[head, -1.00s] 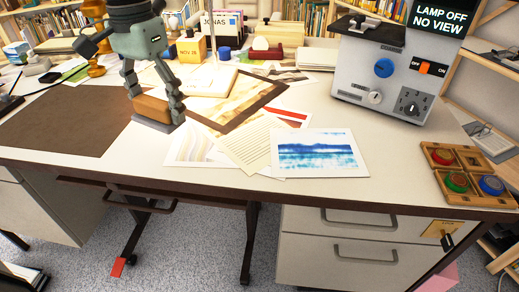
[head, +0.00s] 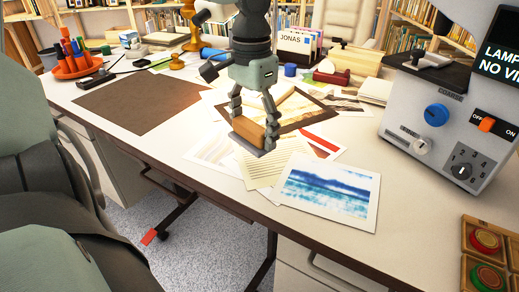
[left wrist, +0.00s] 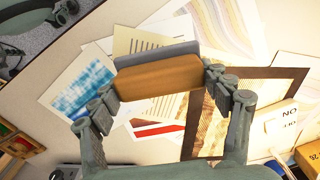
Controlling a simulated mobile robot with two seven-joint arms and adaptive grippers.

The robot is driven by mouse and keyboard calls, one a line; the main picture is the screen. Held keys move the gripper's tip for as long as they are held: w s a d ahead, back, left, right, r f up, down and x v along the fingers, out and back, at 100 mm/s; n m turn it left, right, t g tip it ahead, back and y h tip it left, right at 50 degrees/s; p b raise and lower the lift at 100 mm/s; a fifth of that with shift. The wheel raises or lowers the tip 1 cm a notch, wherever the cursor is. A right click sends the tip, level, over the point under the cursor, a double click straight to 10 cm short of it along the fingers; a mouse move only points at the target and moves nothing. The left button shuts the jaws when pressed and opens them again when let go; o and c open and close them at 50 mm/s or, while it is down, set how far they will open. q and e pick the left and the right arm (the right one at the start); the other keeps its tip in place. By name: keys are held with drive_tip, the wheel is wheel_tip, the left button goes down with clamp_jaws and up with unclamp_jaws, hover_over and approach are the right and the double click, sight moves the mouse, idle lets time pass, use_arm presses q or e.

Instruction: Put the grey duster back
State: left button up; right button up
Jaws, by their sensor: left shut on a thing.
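The grey duster (head: 249,132) is a wooden block with a grey pad along its underside. My left gripper (head: 250,122) is shut on it, one finger at each end. In the head view it appears over the loose sheets in the middle of the desk; the gap below it is hard to judge. In the left wrist view the duster's brown wooden back (left wrist: 160,78) and grey pad edge show between the fingertips (left wrist: 160,92), in front of lined paper. My right gripper does not show in the head view.
A blue-and-white print (head: 329,190) lies right of the duster, a brown frame (head: 283,112) behind it. A bare brown mat (head: 143,103) lies left. A grey lamp unit (head: 440,125) and a wooden box with coloured discs (head: 485,255) stand right. A red pen tray (head: 75,65) is back left.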

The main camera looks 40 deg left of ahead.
sight(256, 163)
use_arm(q)
drive_tip(key=shift+w+d+f, duration=0.1)
drive_tip(key=shift+d+f, duration=0.1)
drive_tip(key=shift+f, duration=0.85)
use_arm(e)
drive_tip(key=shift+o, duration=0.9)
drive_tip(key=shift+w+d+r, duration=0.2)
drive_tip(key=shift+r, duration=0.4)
use_arm(q)
wheel_tip(256, 163, down, 3)
drive_tip(key=shift+a+r+b, duration=0.1)
drive_tip(key=shift+b, duration=0.2)
drive_tip(key=shift+f, duration=0.55)
drive_tip(key=o, duration=1.1)
drive_tip(key=shift+o, duration=0.2)
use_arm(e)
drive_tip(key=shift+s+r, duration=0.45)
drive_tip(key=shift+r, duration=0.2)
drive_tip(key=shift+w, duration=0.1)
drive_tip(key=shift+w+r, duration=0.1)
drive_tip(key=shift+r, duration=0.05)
